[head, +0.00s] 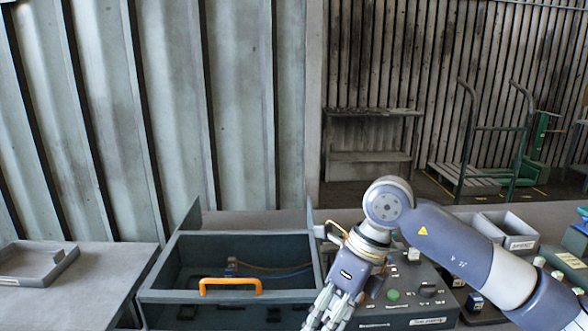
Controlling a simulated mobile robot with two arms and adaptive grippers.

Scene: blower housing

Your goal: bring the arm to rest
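My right arm comes in from the right and bends down at a grey joint. My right gripper (328,318) points down at the bottom edge of the head view, between the housing and a grey control box. Its fingertips lie close to the bottom edge, and I cannot tell whether it is open or shut. No held object shows. The dark grey blower housing (163,281) stands open left of the gripper, with an orange handle (230,281) at its front. A small part with wires (232,265) shows inside it. My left gripper is not in view.
The grey control box (425,299), with a green button, stands right of the gripper, partly behind my arm. Grey bins (507,228) stand behind the arm. A shallow tray (35,267) sits on the left table (90,287). A cart (490,150) stands farther back.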

